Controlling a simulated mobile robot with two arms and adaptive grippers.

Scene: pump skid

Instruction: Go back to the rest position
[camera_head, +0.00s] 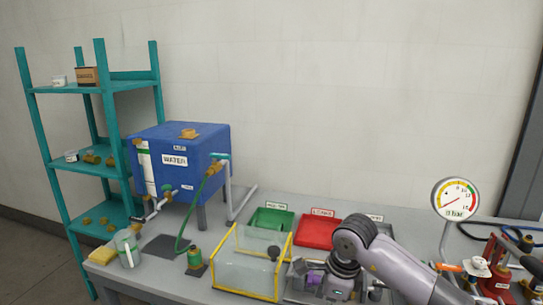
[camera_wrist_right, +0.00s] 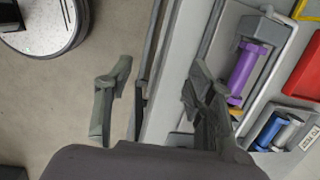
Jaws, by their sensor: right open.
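My right gripper (camera_wrist_right: 155,85) is open, with its two fingers spread apart and nothing between them in the right wrist view. It is over the front edge of the grey bench, with floor below the left finger and a grey tray (camera_wrist_right: 268,96) beside the right finger. In the head view my right arm comes in from the lower right and its wrist is above the tray area; the fingers are hard to make out there. My left gripper does not show in either view.
A purple part (camera_wrist_right: 243,72) and blue and silver cylinders lie in the tray. A clear yellow-edged box (camera_head: 250,264), red tray (camera_head: 318,232) and green tray (camera_head: 270,220) are close by. A pressure gauge (camera_head: 455,199) stands right; a blue water tank (camera_head: 205,150) stands left.

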